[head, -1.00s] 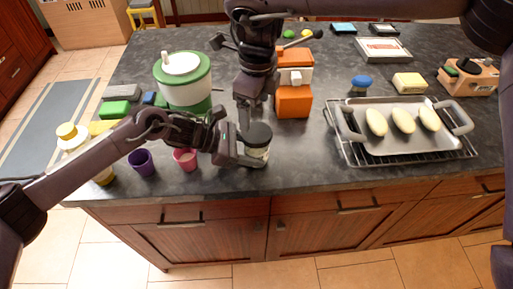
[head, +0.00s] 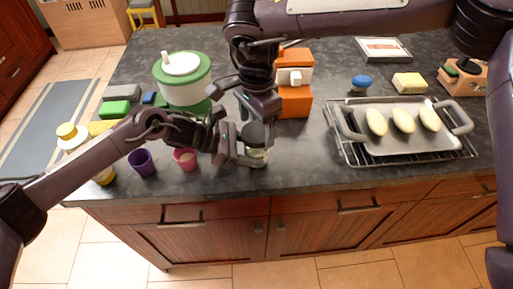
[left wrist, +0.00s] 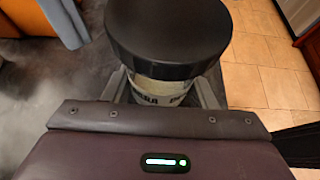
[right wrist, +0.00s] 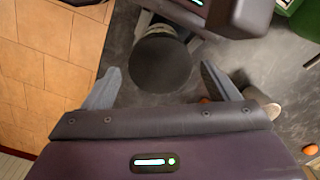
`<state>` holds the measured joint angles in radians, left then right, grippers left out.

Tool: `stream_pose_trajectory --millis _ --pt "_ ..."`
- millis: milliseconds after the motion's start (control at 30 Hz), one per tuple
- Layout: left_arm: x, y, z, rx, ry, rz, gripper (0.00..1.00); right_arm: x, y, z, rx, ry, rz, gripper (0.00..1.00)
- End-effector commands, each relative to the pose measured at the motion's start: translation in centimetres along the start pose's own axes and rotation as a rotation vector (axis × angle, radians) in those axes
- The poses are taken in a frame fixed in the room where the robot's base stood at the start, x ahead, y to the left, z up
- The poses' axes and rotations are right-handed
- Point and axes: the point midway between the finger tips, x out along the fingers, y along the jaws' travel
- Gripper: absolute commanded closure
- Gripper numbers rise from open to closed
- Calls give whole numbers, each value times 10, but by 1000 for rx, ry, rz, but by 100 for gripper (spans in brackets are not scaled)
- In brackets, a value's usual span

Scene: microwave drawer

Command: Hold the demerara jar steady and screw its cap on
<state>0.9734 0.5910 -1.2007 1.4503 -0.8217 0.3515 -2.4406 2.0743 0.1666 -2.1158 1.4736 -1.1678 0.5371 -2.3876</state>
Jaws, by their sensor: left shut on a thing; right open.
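The demerara jar (left wrist: 160,92) stands upright near the counter's front edge, with part of its label visible in the left wrist view. Its black cap (left wrist: 168,35) sits on top of the jar; how tightly I cannot tell. In the head view the jar (head: 257,157) is partly hidden by my grippers. My left gripper (head: 250,160) is shut around the jar's body from the left. My right gripper (head: 258,122) is above the jar. In the right wrist view its open fingers (right wrist: 170,85) are on either side of the cap (right wrist: 160,64), with gaps to both.
A pink cup (head: 186,159) and a purple cup (head: 141,162) stand left of the jar. A tray (head: 390,142) on a wire rack lies to the right.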

Motion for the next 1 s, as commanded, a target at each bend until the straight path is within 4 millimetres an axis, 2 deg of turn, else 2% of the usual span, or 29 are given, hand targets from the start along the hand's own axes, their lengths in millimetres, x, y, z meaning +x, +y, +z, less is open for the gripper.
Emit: stream_pose_trajectory --millis 200,533,800,1000 --pt "0 0 1 1 -1 0 89 19 0 0 1 0 0 19" --pt "0 0 0 1 -1 0 89 20 0 0 -9 1 -1 19" --pt "0 0 0 1 -1 0 89 20 0 0 -328 2 -1 19" --pt "0 0 0 1 -1 0 89 20 0 0 -465 2 -1 19"
